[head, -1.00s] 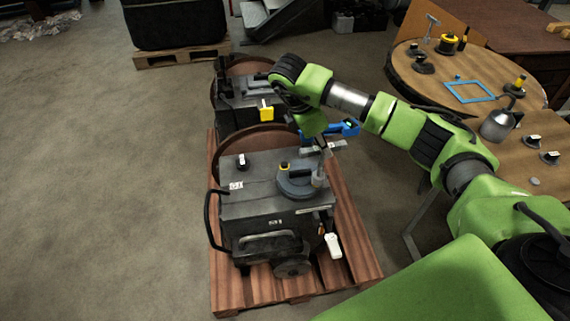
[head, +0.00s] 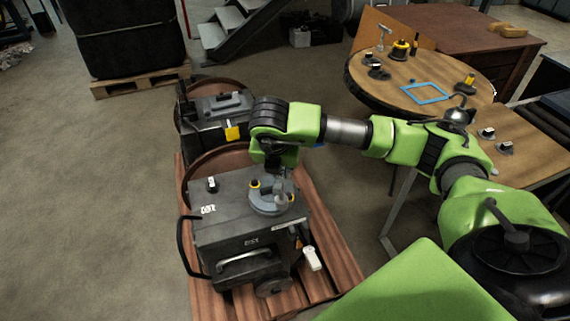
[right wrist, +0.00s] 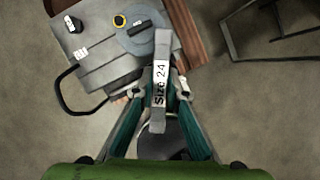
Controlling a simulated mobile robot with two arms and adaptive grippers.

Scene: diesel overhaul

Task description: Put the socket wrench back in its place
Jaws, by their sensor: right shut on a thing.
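My right gripper (right wrist: 160,92) is shut on a grey bar-shaped tool, the socket wrench (right wrist: 158,112), with a white "Size 24" label. In the right wrist view the wrench points away from me, above the dark machine (right wrist: 105,62), its far end overlapping the round grey part (right wrist: 133,44) on the machine's top. In the head view the gripper and wrench are mostly hidden behind my green wrist, near the round part (head: 270,202) on the machine (head: 235,232). A blue square outline (head: 427,101) lies empty on the round wooden table (head: 365,86). My left gripper is not in view.
The machine stands on a wooden pallet (head: 338,262) with a second dark machine (head: 215,117) behind it. Several knobs and tools stand on the round table, including a T-shaped tool (head: 383,38) and a yellow-black item (head: 401,49). Floor at left is clear.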

